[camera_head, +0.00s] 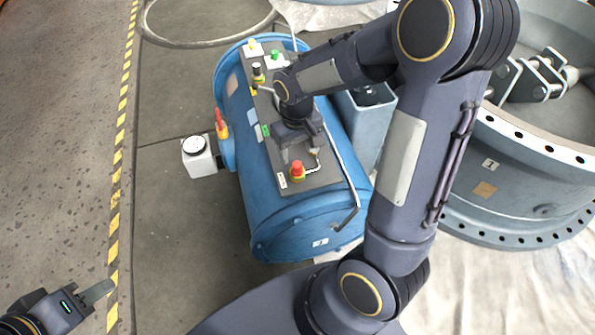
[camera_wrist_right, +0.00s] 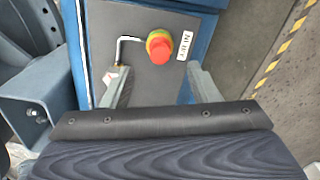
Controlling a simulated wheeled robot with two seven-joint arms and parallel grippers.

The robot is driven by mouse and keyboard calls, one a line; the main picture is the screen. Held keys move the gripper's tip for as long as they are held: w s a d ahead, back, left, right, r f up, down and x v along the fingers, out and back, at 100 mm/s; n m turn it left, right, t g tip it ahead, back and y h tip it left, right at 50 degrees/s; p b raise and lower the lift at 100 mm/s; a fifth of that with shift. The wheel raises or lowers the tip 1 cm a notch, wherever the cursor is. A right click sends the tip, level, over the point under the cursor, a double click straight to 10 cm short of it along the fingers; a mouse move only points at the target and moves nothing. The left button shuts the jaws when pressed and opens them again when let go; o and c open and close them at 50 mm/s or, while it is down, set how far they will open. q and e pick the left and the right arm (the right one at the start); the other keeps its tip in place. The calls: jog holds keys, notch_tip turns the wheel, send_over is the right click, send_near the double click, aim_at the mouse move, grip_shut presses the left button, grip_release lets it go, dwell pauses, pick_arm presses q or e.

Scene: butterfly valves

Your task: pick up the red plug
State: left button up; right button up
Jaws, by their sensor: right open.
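The red plug (camera_head: 297,170) stands on the dark panel (camera_head: 316,178) on top of a blue drum, near the panel's front end. It is a red knob with a yellow-green collar.
A bent metal rod (camera_wrist_right: 122,48) sits beside the plug. Green (camera_head: 274,59) and yellow (camera_head: 254,47) fittings stand at the panel's far end. A red-yellow item (camera_head: 221,125) is on the drum's left side. A white box (camera_head: 199,160) stands left. A large flanged valve (camera_head: 500,190) is right.

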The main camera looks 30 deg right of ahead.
aim_at(297, 164)
notch_tip(297, 164, down, 7)
jog(key=shift+r+b, duration=0.1)
jog(key=shift+b, duration=0.35)
jog(key=c, duration=1)
jog(key=shift+r, duration=0.15)
